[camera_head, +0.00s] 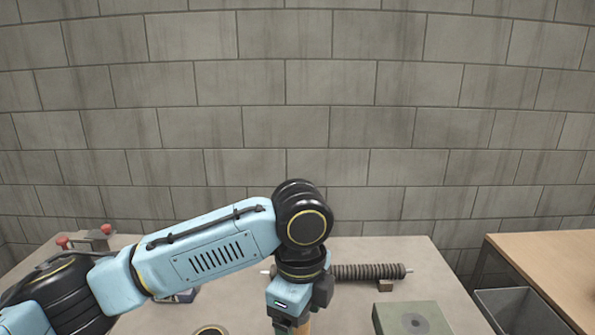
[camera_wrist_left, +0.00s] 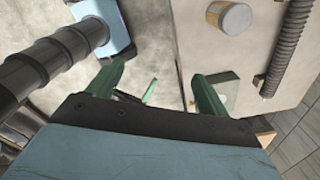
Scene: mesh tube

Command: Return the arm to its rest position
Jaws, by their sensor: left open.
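My left arm comes in from the left in the head view and bends down over the table. In the left wrist view my left gripper (camera_wrist_left: 155,90) shows two green fingers spread wide apart. Nothing is held between them. A tan cylinder (camera_wrist_left: 234,16) is beyond the fingers, apart from them. A green block (camera_wrist_left: 226,84) with a round feature is close behind the right finger, and contact cannot be told. My right gripper is not in view.
The dark ribbed rod (camera_head: 370,272) lies on the grey table (camera_head: 400,250) right of my wrist. The green block (camera_head: 414,321) is in front of it. A red-knobbed fixture (camera_head: 98,238) is at the back left. A grey bin (camera_head: 515,308) stands beside a wooden table (camera_head: 555,262).

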